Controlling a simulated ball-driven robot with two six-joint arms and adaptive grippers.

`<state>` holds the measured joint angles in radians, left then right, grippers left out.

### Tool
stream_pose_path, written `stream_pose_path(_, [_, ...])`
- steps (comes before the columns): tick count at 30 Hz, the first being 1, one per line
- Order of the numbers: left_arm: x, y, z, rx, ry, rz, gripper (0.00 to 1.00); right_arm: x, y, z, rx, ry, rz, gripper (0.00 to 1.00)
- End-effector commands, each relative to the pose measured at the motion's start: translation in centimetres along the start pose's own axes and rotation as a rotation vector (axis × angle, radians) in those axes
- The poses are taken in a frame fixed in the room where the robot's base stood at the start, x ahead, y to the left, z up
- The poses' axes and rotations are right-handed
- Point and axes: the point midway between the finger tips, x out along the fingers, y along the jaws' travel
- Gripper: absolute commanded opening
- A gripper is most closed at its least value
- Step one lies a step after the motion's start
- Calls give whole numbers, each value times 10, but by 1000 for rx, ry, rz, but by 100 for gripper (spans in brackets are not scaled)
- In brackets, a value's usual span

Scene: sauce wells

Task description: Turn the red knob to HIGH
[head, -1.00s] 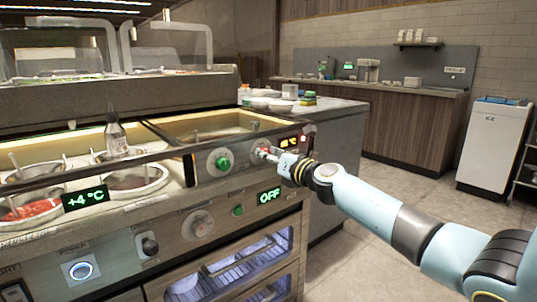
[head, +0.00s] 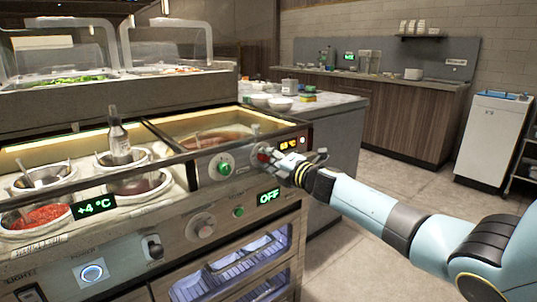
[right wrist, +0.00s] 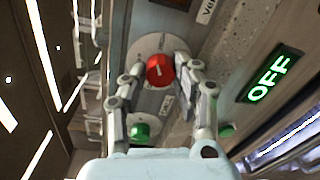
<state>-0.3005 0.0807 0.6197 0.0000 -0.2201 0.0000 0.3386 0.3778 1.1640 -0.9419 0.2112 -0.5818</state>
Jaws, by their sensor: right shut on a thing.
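The red knob (head: 263,155) is on the front panel of the counter, right of a green knob (head: 222,165). In the right wrist view the red knob (right wrist: 160,69) shows a short white mark on its face and sits on a round pale dial plate. My right gripper (head: 275,160) is at the red knob, its fingers (right wrist: 158,88) on either side of it and shut on it. The dial's setting labels are too small to read. My left gripper is not in view.
A green OFF display (head: 268,197) is below the knobs, and a small orange display (head: 289,143) is right of them. A bottle (head: 119,140) and sauce wells (head: 40,218) are at left.

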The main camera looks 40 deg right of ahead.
Motion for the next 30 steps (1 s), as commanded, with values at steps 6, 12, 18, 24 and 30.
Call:
stream_pose_path(6, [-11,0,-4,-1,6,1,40,0,1,1,163,6,-3,0])
stream_pose_path(12, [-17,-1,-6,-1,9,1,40,0,0,1,265,11,-5,0])
stream_pose_path(18, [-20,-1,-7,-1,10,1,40,0,-1,0,320,13,-6,0])
stream_pose_path(24, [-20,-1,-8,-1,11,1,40,-1,-2,0,339,14,-7,0])
stream_pose_path(30, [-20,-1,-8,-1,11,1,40,-1,-2,0,340,14,-7,0])
